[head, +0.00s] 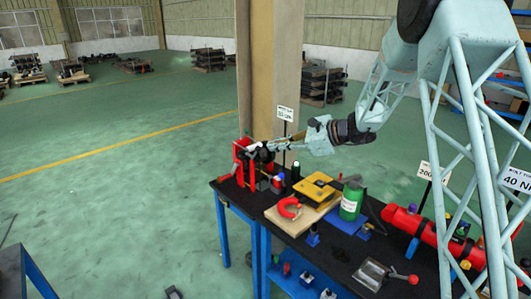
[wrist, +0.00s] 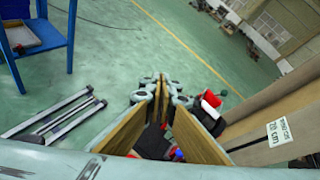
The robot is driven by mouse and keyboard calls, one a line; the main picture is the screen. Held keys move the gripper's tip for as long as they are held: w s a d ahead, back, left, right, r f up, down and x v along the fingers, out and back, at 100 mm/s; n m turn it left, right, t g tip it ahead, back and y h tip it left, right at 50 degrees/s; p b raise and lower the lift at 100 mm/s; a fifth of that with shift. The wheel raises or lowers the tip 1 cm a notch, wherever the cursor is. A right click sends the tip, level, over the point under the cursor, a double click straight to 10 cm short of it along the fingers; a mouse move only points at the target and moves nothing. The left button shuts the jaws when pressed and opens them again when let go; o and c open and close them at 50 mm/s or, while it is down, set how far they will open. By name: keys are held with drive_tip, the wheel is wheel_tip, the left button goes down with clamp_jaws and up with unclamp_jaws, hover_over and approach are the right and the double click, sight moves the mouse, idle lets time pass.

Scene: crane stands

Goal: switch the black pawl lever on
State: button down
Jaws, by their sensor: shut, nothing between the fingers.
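A red crane stand (head: 241,160) with black parts stands at the far left end of the black-topped table. My gripper (head: 256,148) is at this stand, in front of or over its upper part. I cannot make out the black pawl lever for certain; it may be among the dark parts beside or behind my fingers. In the wrist view my gripper (wrist: 160,82) is shut, its tips together and empty. A red and black part (wrist: 211,101) shows just right of the fingers. I cannot tell whether they touch it.
The table (head: 325,243) also holds a yellow block (head: 314,187), red shackle (head: 289,208), green canister (head: 351,200) and red cylinder (head: 425,228). A tan column (head: 271,70) rises close behind the stand. A sign (wrist: 279,132) shows at right.

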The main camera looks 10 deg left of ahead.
drive_tip(key=w+d+f+m+t+p, duration=0.2)
drive_tip(key=w+f+m, duration=0.4)
drive_tip(key=w+f, duration=0.6)
drive_tip(key=shift+w+d+m+t+p, duration=0.15)
drive_tip(key=shift+w+m+t+p, duration=0.15)
drive_tip(key=shift+w+t+p, duration=0.85)
drive_tip(key=shift+w+g, duration=0.25)
drive_tip(key=shift+w, duration=0.1)
drive_tip(key=p+x, duration=0.1)
drive_tip(key=x, duration=0.9)
drive_tip(key=shift+r+p, duration=0.2)
drive_tip(key=shift+p, duration=0.2)
drive_tip(key=shift+h, duration=0.3)
